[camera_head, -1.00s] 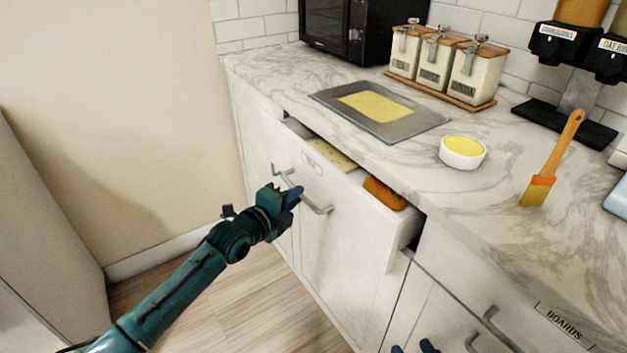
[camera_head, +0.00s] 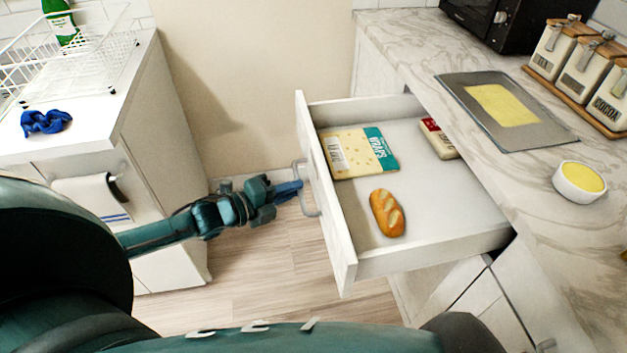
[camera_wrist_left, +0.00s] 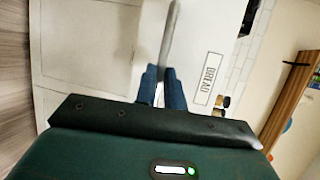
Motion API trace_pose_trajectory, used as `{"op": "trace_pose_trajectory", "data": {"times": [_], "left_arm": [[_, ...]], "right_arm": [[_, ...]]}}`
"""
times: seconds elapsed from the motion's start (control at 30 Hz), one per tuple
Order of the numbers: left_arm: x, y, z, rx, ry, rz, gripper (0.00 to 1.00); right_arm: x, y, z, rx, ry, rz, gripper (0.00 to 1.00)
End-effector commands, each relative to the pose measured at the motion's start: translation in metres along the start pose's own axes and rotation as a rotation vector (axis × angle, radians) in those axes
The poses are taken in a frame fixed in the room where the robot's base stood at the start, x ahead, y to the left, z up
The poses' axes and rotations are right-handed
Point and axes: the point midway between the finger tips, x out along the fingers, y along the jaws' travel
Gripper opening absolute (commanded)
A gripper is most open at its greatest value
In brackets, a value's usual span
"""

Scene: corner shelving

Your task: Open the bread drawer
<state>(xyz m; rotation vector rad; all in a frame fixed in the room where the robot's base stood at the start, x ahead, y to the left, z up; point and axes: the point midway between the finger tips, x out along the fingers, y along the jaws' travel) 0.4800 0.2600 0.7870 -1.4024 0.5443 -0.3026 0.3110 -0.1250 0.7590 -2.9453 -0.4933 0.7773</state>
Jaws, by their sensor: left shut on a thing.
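The bread drawer (camera_head: 328,215) stands well out from under the marble counter, its inside in plain view. In it lie a loaf of bread (camera_head: 387,213), a pack of wraps (camera_head: 358,153) and a red and cream packet (camera_head: 439,138). My left gripper (camera_head: 298,187) is at the drawer front, shut on the grey bar handle (camera_head: 309,200). In the left wrist view the blue fingers (camera_wrist_left: 161,88) close around the handle bar, beside a label (camera_wrist_left: 207,78) reading BREAD. My right gripper is not in view.
On the counter are a metal tray (camera_head: 453,90) with a yellow sheet, a white bowl (camera_head: 580,186) and canisters (camera_head: 556,50). A white cabinet (camera_head: 145,110) with a wire rack (camera_head: 90,60) and blue cloth (camera_head: 46,122) stands left. Open floor (camera_head: 262,262) lies between.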

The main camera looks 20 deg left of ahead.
Motion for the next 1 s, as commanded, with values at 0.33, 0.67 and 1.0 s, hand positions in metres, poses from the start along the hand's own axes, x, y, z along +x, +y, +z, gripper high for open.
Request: {"op": "trace_pose_trajectory", "data": {"times": [0.33, 0.67, 1.0], "left_arm": [[-0.016, 0.004, 0.007, -0.001, -0.002, 0.001, 0.00], [-0.016, 0.004, 0.008, 0.000, -0.003, 0.002, 0.13], [-0.016, 0.004, 0.007, 0.000, -0.002, 0.000, 0.33]], "right_arm": [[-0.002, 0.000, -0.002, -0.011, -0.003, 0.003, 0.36], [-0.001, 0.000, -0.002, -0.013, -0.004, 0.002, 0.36], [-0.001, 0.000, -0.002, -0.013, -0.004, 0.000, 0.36]]}}
